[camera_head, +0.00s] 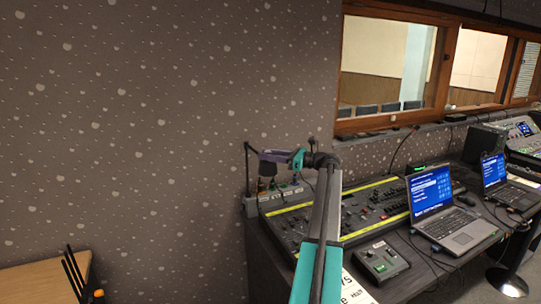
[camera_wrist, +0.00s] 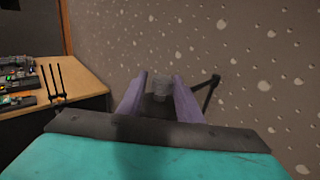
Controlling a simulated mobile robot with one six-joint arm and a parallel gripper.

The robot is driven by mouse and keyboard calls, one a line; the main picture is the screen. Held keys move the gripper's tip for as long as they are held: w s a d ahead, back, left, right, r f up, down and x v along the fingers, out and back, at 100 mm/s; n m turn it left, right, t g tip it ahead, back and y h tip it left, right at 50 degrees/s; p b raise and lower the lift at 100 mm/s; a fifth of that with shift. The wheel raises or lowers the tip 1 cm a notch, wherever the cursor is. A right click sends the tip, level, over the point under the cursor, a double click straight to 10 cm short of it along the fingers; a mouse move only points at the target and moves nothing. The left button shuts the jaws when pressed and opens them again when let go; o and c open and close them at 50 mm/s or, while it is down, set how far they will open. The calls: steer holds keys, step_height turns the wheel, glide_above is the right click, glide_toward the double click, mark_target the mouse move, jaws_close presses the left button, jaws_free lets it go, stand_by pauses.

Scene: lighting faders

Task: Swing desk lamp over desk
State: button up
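The desk lamp stands at the left end of the desk against the wall, with a thin black post (camera_head: 247,168) and a dark head (camera_head: 267,168). My gripper (camera_head: 272,156) reaches it from the right, with purple fingers at the lamp head. In the wrist view, a grey round part (camera_wrist: 161,87), seemingly of the lamp, lies between the fingertips of my gripper (camera_wrist: 160,80). The fingers are apart, but I cannot tell whether they touch it. The lamp's black arm (camera_wrist: 207,88) shows to the right. The desk (camera_head: 262,270) is partly hidden by my arm.
A fader console (camera_head: 375,207) with yellow edges lies on the desk, with a small control box (camera_head: 381,261) in front. Two laptops (camera_head: 447,222) (camera_head: 505,184) stand to the right. A wooden table (camera_head: 35,284) with a black-pronged device is at lower left. The patterned wall (camera_head: 150,130) is close behind.

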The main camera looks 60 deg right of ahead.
steer(key=b+v, duration=0.3)
steer(key=v, duration=1)
steer(key=shift+s+b, duration=0.35)
steer(key=shift+d, duration=0.1)
